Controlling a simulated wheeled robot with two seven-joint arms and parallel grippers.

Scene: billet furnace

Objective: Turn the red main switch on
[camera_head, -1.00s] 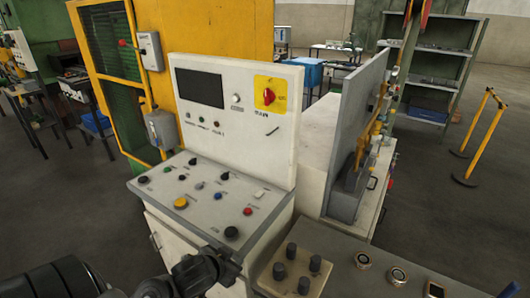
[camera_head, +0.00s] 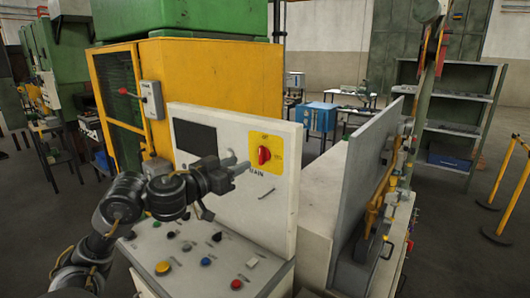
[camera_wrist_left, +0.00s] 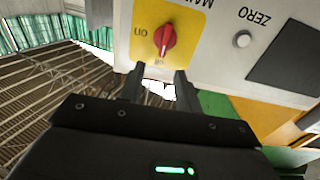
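The red main switch (camera_head: 263,155) is a rotary knob on a yellow plate (camera_head: 257,170), on the upright white panel. In the left wrist view the red knob (camera_wrist_left: 164,38) appears upside down, with its grip roughly in line with the gap between my fingers. An "ON" label shows to its left and a smaller label below it. My left gripper (camera_head: 238,169) is just left of the plate in the head view, apart from the knob. Its two fingers (camera_wrist_left: 158,82) are open with nothing between them. My right gripper is not in view.
The sloped control desk (camera_head: 190,250) with several buttons lies below my left arm. A dark display (camera_head: 195,140) is partly behind the arm. A grey upright plate (camera_head: 370,170) stands to the right. A yellow cabinet (camera_head: 215,75) stands behind the panel.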

